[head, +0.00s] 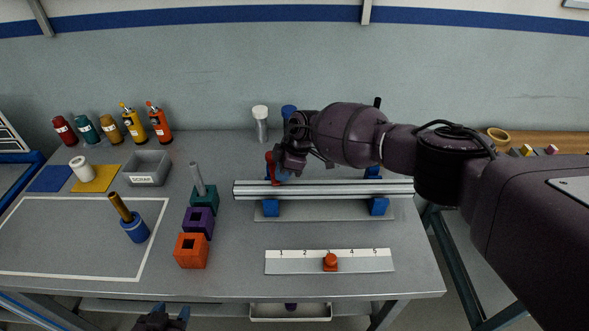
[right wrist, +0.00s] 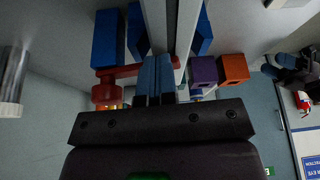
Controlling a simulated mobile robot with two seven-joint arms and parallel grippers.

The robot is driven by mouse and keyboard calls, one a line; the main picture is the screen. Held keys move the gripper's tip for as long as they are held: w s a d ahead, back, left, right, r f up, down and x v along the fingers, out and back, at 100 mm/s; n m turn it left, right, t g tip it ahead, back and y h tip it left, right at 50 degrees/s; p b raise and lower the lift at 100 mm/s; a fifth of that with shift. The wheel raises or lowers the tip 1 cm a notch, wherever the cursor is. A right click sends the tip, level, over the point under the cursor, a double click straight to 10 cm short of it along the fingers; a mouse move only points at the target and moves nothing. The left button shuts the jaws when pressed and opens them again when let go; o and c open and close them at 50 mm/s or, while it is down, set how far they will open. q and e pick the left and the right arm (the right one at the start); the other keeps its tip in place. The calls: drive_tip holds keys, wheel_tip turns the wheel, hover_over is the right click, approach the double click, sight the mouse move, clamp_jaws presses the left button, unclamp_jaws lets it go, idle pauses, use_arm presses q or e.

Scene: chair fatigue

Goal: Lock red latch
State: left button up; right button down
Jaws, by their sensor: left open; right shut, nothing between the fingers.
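The red latch (head: 269,158) stands at the left part of the silver rail (head: 330,189), which rests on blue blocks. My right gripper (head: 283,174) is at the latch, shut and empty, and partly hides it in the head view. In the right wrist view, the shut blue fingertips (right wrist: 154,78) are right beside the red latch (right wrist: 107,93), over or against its bar; I cannot tell whether they touch. My left gripper (head: 171,314) is open and empty at the bottom edge of the head view, in front of the table.
Orange (head: 191,250), purple (head: 198,221) and teal (head: 204,199) blocks stand left of the rail. A numbered strip (head: 290,266) with a red knob (head: 330,262) lies in front. A white-topped cylinder (head: 261,121) stands behind. My right arm covers the table's right side.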

use_arm(q)
drive_tip(key=shift+r, duration=0.2)
use_arm(e)
drive_tip(key=shift+s+a, duration=0.1)
drive_tip(key=shift+a, duration=0.05)
use_arm(q)
drive_tip(key=shift+w+d+r, duration=0.15)
drive_tip(key=shift+w+r, duration=0.1)
drive_tip(key=shift+w, duration=0.1)
use_arm(e)
drive_tip(key=shift+f, duration=0.15)
